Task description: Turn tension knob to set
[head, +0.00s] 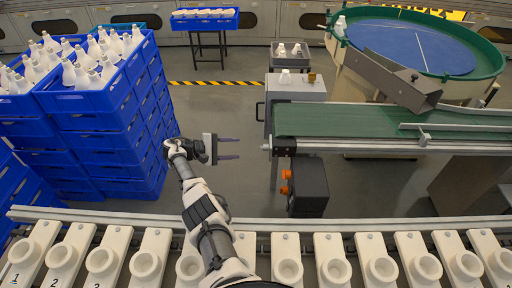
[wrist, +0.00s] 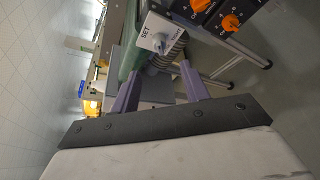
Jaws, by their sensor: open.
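The tension knob (wrist: 159,46) is a small grey knob on a white plate marked "SET" on one side, with a second label too small to read surely. In the wrist view it lies beyond my fingertips and between their lines. In the head view the knob is too small to make out at the near left end of the green conveyor (head: 360,121). My gripper (head: 238,148) is open and empty, left of that conveyor end, with its fingers pointing right toward it. Its two purple fingers also show in the wrist view (wrist: 160,76), apart from the knob.
A black box (head: 308,186) with orange knobs (wrist: 230,22) hangs below the conveyor. Blue crates (head: 108,130) of white bulbs are stacked at left. A rail of numbered white holders (head: 287,262) runs along the front. Floor between crates and conveyor is clear.

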